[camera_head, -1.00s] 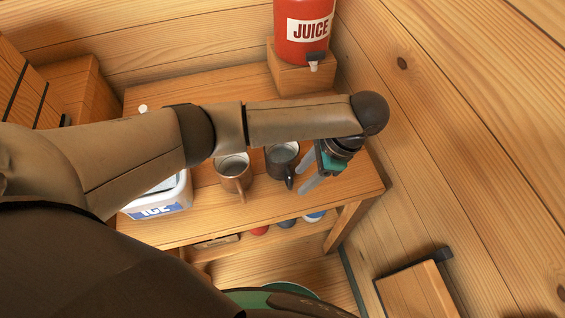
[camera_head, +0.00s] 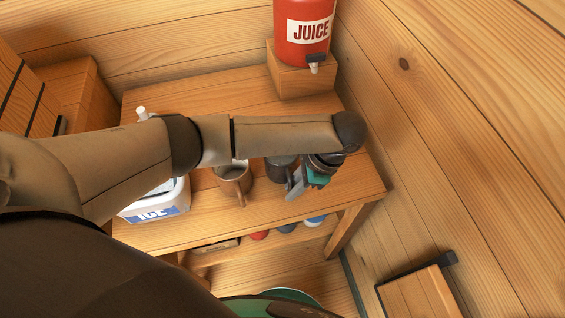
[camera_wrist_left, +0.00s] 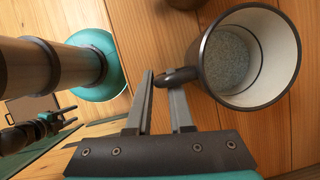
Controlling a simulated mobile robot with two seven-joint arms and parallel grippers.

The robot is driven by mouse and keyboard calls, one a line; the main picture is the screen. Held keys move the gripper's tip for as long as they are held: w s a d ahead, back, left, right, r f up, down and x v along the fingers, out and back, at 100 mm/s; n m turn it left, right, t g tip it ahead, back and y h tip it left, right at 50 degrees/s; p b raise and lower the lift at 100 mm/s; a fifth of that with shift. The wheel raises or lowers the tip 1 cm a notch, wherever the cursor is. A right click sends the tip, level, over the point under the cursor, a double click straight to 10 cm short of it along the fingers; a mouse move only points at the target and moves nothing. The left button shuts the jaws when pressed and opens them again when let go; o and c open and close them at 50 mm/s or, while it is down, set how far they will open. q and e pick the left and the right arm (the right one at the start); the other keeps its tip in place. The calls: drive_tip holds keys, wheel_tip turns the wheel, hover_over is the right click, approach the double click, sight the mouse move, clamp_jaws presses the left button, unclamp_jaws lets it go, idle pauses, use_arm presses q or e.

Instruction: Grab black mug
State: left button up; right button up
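The black mug (camera_head: 279,173) stands upright on the wooden table, partly hidden under my left forearm. In the left wrist view the black mug (camera_wrist_left: 250,92) is close, its rim facing the camera and its handle pointing left toward my fingers. My left gripper (camera_head: 293,187) is beside the mug, on its right and front side. In the left wrist view my left gripper (camera_wrist_left: 162,82) is open, with a gap between its fingers; the handle lies at the fingertips and covers the tip of one. My right gripper (camera_wrist_left: 73,115) shows small at the left, its fingers apart and empty.
A brown mug (camera_head: 234,180) stands left of the black mug. A white ice box (camera_head: 157,205) is further left. A red juice dispenser (camera_head: 303,35) sits on a wooden block (camera_head: 300,80) behind. Colored items lie on the lower shelf.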

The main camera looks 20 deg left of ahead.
use_arm(q)
clamp_jaws()
idle(0.9)
